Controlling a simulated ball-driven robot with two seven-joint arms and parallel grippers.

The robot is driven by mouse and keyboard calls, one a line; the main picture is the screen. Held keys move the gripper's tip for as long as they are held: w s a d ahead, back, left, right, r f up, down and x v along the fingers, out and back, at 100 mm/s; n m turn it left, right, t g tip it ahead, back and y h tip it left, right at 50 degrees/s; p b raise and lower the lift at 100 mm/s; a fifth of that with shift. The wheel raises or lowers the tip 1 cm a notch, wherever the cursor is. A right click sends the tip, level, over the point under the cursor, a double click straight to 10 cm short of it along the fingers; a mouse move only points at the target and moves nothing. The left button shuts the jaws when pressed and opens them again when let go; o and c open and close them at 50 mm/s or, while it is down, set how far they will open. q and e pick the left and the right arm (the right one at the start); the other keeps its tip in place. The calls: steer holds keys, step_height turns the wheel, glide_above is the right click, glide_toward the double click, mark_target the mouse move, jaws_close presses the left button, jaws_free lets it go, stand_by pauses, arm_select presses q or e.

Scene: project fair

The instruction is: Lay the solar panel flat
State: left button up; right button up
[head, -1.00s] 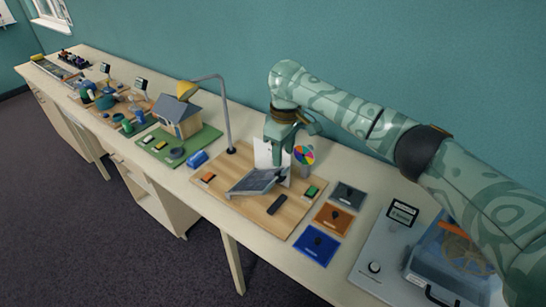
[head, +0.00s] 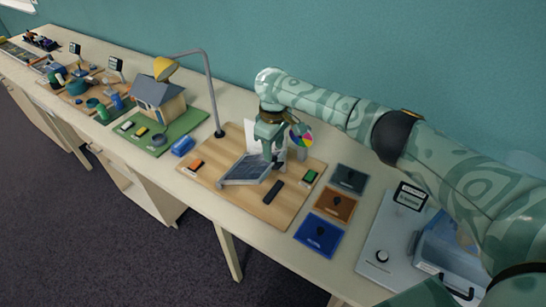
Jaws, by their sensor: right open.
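The solar panel (head: 246,170) is a dark, framed plate on the wooden board (head: 222,194). It looks tilted, with its far right edge raised toward my gripper. My right gripper (head: 275,163) points down at the panel's right end, with its fingers open. I cannot tell whether the fingers touch the panel. The gripper partly hides a white card and a colored disc (head: 301,135) behind it. My left gripper is not in view.
A yellow desk lamp (head: 210,90) stands left of the board. An orange block (head: 196,164), a green block (head: 310,176) and a dark bar (head: 273,191) lie on the board. Three colored plates, including a blue one (head: 318,235), and a grey machine (head: 385,245) are at right.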

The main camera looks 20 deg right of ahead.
steer(key=shift+f, duration=0.8)
steer(key=shift+f+b, duration=0.3)
steer(key=shift+f, duration=0.3)
steer(key=shift+s, duration=0.1)
